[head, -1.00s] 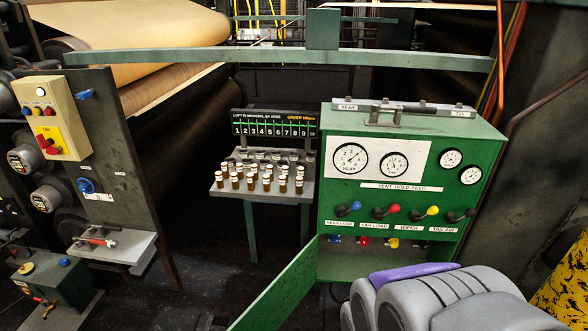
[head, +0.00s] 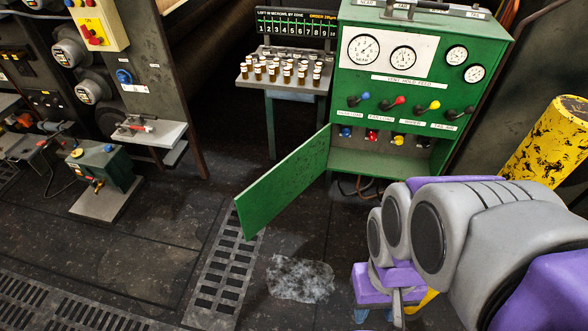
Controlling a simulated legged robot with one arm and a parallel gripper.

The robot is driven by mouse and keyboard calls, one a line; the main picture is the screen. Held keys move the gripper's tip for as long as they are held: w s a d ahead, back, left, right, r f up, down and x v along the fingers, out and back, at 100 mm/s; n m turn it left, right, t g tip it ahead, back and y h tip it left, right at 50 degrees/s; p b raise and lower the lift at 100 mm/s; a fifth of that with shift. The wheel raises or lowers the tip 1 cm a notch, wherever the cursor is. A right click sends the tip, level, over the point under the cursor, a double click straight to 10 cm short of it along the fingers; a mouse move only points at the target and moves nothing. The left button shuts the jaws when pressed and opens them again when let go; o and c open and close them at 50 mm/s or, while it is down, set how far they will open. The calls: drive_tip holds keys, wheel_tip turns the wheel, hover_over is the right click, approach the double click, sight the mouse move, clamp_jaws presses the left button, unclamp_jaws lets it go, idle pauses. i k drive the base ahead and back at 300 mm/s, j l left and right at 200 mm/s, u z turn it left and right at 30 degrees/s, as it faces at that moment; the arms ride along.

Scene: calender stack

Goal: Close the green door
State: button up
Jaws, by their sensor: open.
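The green door (head: 285,187) hangs open from the lower left side of the green gauge cabinet (head: 408,95). It swings out toward the lower left, and its free end is near the floor grate. The cabinet's lower compartment (head: 375,160) is open to view. My gripper (head: 385,308) is partly in view at the bottom, under my grey and purple arm. It is open, apart from the door, to its right and nearer to me. Its fingertips are partly hidden or cut off by the picture edge.
A bench with several small vials (head: 285,72) stands left of the cabinet. A yellow post (head: 548,150) is at the right. A small green pump unit (head: 105,175) sits at the left. A wet patch (head: 300,279) and grate (head: 222,275) lie on open floor.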

sight(259, 203)
drive_tip(key=i+j+z, duration=0.1)
drive_tip(key=z, duration=1.55)
drive_tip(key=j, duration=0.65)
drive_tip(key=k+j+z, duration=0.1)
drive_tip(key=j, duration=1.2)
drive_tip(key=k+j+z, duration=0.1)
drive_tip(key=j, duration=0.55)
drive_tip(key=k+j, duration=0.1)
drive_tip(key=j, duration=0.55)
drive_tip(key=k+j+z, duration=0.1)
drive_tip(key=j, duration=0.5)
drive_tip(key=k+j+u, duration=0.2)
drive_tip(key=k+u, duration=0.2)
drive_tip(key=k+j+u, duration=0.35)
drive_tip(key=k+l, duration=0.05)
drive_tip(key=k, duration=0.05)
